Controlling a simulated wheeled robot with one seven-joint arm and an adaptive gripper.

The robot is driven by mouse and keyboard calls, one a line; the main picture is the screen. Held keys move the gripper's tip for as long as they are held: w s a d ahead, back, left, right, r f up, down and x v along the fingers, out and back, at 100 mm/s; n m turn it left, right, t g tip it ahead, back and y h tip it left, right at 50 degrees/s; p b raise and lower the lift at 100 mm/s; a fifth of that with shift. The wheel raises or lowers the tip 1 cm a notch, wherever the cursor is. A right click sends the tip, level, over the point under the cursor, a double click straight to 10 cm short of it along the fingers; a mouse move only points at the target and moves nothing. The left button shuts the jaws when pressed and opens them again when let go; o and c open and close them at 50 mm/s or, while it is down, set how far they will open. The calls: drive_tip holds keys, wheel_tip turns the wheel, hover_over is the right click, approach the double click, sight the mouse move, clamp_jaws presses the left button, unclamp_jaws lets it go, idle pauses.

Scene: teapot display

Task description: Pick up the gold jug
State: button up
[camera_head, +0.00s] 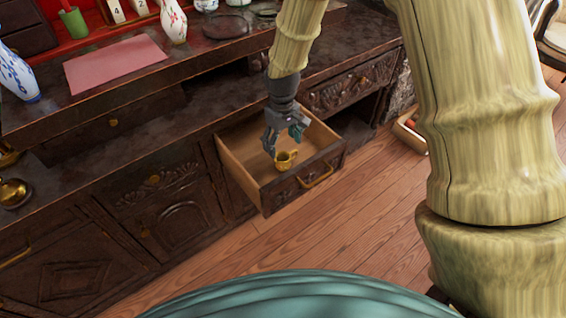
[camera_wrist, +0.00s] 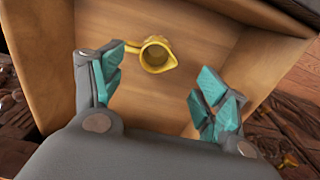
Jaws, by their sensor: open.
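The gold jug (camera_head: 287,160) stands upright in an open wooden drawer (camera_head: 241,160) of the dark carved cabinet. In the wrist view the jug (camera_wrist: 156,55) shows from above, with its open mouth, a handle on the left and a spout on the right. My gripper (camera_head: 283,143) reaches down into the drawer just above the jug. In the wrist view its teal-padded fingers (camera_wrist: 163,98) are spread wide and empty. The jug lies beyond the fingertips, nearer the left finger, and does not look held.
The drawer's front panel with a brass handle (camera_head: 317,176) and its side walls stand close around the gripper. The cabinet top holds a pink sheet (camera_head: 115,64) and vases, one blue-and-white (camera_head: 18,76). A small wooden box (camera_head: 411,130) lies on the floor to the right.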

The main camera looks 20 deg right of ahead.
sight(283, 157)
drive_tip(key=f, duration=0.2)
drive_tip(key=f+b, duration=0.1)
drive_tip(key=f, duration=0.5)
drive_tip(key=shift+w+d+f, duration=0.1)
drive_tip(key=shift+w+d, duration=0.15)
drive_tip(key=shift+w, duration=0.05)
drive_tip(key=c, duration=1.2)
